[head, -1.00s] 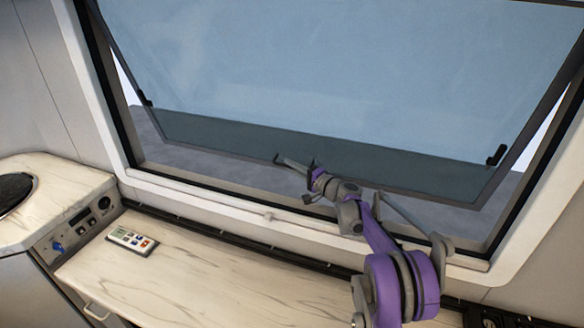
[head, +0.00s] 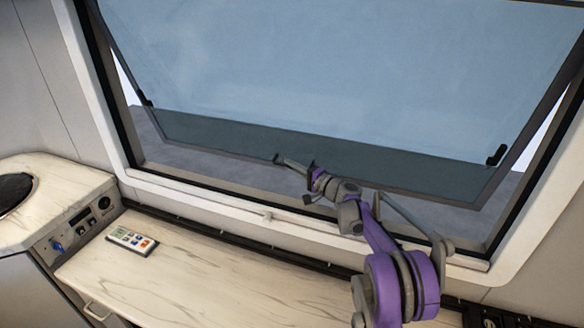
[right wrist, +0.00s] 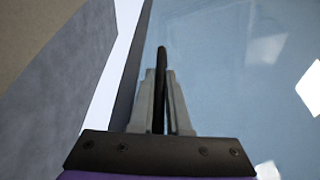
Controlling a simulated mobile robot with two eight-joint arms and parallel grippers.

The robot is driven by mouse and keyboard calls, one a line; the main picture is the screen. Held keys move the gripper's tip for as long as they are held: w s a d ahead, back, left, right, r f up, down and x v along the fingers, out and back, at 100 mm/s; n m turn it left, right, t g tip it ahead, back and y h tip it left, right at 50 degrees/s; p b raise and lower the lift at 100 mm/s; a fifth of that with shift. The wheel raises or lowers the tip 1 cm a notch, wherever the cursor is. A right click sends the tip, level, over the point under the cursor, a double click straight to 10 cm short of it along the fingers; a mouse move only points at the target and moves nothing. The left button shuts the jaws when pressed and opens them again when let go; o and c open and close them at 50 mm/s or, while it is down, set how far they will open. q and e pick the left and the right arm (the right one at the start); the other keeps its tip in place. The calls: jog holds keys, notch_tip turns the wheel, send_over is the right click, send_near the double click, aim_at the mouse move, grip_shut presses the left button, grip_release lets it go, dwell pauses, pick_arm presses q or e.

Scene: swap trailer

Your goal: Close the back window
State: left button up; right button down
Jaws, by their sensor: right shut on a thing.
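The back window (head: 330,75) is a large tinted pane, hinged at the top and tilted outward, with its bottom edge away from the frame (head: 240,202). Two black latches sit on the pane, a left one (head: 146,100) and a right one (head: 496,155). My right gripper (head: 278,159) reaches out through the opening to the pane's lower edge. In the right wrist view its fingers (right wrist: 161,100) are shut on a thin dark upright piece, likely a handle or latch of the window (right wrist: 230,70). My left gripper is not in view.
A marble-look counter (head: 200,285) runs below the window, with a remote (head: 131,241) on it. A side unit (head: 50,205) with a control panel stands at the left. The opening under the pane is clear beside my arm.

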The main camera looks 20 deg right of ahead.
jog(key=shift+s, duration=0.1)
jog(key=s+a+m, duration=0.1)
jog(key=s+a, duration=0.4)
jog(key=s+a+m+g+b, duration=0.1)
jog(key=s+a, duration=0.4)
jog(key=shift+s+a+f+m+h+b, duration=0.1)
jog(key=shift+a+m+h+b, duration=0.1)
jog(key=shift+m+h+b, duration=0.1)
jog(key=shift+a+f, duration=0.15)
jog(key=shift+s, duration=0.1)
jog(key=c, duration=1.2)
grip_release()
jog(key=o, duration=0.3)
jog(key=shift+s+a, duration=0.1)
jog(key=shift+s, duration=0.05)
